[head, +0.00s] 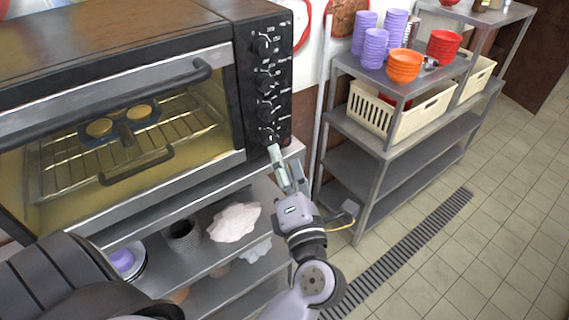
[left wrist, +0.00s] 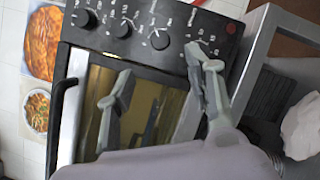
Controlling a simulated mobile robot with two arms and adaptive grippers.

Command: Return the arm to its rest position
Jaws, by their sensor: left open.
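My left arm reaches up from the bottom middle of the head view. Its gripper (head: 285,163) is in front of the oven's control panel (head: 262,65), close to the lowest knob, and looks empty. In the left wrist view the two fingers of the gripper (left wrist: 160,72) stand wide apart with nothing between them. The oven's dark door and knobs show behind them. Whether a finger touches the panel I cannot tell. My right gripper is not in view.
The oven (head: 125,45) has its glass door shut, with a rack (head: 70,165) and two round golden items inside. A crumpled white cloth (head: 235,222) lies on the shelf below. A metal shelf unit (head: 385,130) with bowls and a cream basket (head: 375,110) stands right. The tiled floor at right is clear.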

